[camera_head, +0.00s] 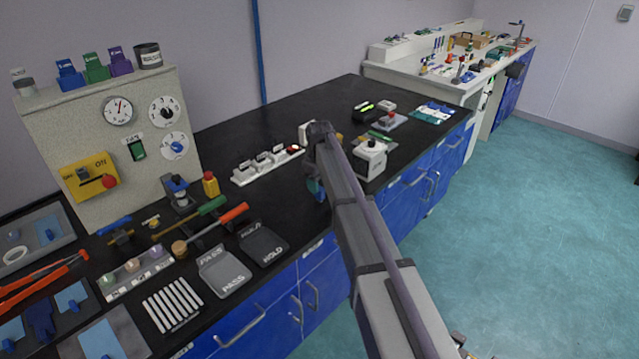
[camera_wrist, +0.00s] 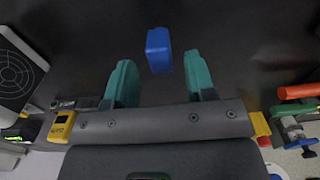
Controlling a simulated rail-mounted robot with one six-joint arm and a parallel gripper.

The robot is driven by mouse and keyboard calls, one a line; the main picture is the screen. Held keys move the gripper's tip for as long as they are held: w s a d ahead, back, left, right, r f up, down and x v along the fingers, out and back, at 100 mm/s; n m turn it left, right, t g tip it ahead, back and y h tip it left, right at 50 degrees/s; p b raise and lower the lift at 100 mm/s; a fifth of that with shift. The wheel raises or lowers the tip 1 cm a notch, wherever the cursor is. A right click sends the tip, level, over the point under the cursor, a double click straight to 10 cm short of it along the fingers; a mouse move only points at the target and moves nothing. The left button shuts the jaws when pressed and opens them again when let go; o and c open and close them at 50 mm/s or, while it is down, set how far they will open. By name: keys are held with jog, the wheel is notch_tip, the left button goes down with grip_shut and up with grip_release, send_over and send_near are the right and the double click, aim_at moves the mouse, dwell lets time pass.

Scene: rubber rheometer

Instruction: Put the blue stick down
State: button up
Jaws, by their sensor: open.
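The blue stick (camera_wrist: 159,50) shows in the wrist view as a short blue block against the dark bench top, between and slightly beyond the fingertips. Gaps show between it and both fingers. I cannot tell whether it touches the bench. My gripper (camera_wrist: 159,68) has two teal fingers, spread open on either side of the stick. In the head view my gripper (camera_head: 316,188) is low over the black bench, mostly hidden behind my arm. The stick cannot be made out there.
On the black bench (camera_head: 285,200), a white socket strip (camera_head: 266,165) lies left of my gripper and a white device (camera_head: 369,159) stands to its right. PASS (camera_head: 223,273) and HOLD (camera_head: 263,244) trays lie nearer the front. A yellow item (camera_wrist: 62,125) shows at left in the wrist view.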

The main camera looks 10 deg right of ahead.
aim_at(320, 188)
notch_tip(320, 188, up, 11)
jog(key=p, duration=1)
jog(key=s+a+m, duration=0.1)
jog(key=s+m, duration=0.6)
jog(key=s, duration=2.7)
jog(key=shift+s+a, duration=0.2)
jog(key=shift+a, duration=0.1)
